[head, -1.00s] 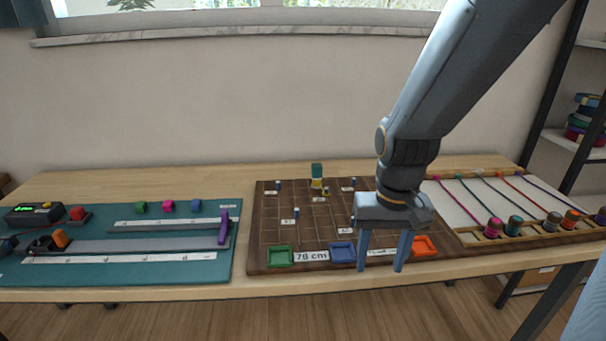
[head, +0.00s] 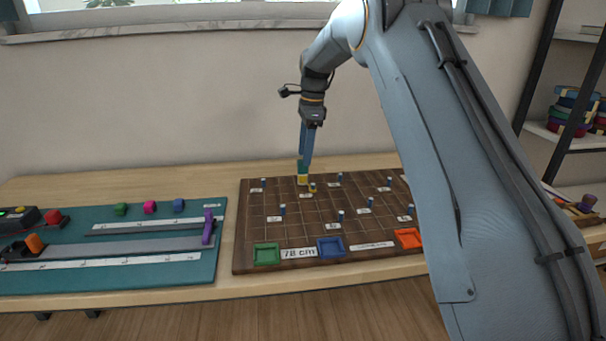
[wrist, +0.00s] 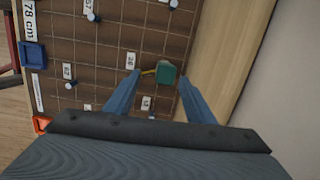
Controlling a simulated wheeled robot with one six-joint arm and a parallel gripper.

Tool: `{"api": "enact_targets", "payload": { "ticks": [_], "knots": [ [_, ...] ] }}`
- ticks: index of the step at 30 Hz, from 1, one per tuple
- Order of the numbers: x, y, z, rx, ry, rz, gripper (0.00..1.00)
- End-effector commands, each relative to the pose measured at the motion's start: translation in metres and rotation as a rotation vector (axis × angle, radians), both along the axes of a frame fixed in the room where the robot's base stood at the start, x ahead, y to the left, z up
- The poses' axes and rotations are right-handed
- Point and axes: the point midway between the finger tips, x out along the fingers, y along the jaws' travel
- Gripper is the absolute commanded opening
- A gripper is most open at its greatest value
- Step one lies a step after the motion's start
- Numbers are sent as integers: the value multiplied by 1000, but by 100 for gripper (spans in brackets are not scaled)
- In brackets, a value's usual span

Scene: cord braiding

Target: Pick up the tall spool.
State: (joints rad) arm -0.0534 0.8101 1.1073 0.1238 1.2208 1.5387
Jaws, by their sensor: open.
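The tall spool (head: 302,179) stands upright at the far edge of the brown pegboard (head: 262,238), with a green upper part and yellow lower down. In the wrist view its green top (wrist: 166,73) shows between the fingertips. My gripper (head: 305,160) is over the spool, pointing down, with its fingers partly overlapping the green top in the head view. In the wrist view my gripper (wrist: 159,77) is open, with a finger on each side of the spool and visible gaps. I cannot tell exactly how far down the fingers reach.
Several blue-topped pegs stand on the board. Green (head: 266,254), blue (head: 330,247) and orange (head: 408,238) trays line its front. A teal mat (head: 120,270) with tools lies left. My arm hides the right side.

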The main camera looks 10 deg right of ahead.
Motion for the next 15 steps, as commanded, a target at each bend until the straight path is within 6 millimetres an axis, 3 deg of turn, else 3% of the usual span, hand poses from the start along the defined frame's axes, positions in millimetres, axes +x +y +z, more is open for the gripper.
{"api": "enact_targets", "payload": {
  "ticks": [3,15],
  "knots": [
    [9,2,-8,4,5,-37,49],
    [9,6,-38,5,6,-45,49]
  ]
}}
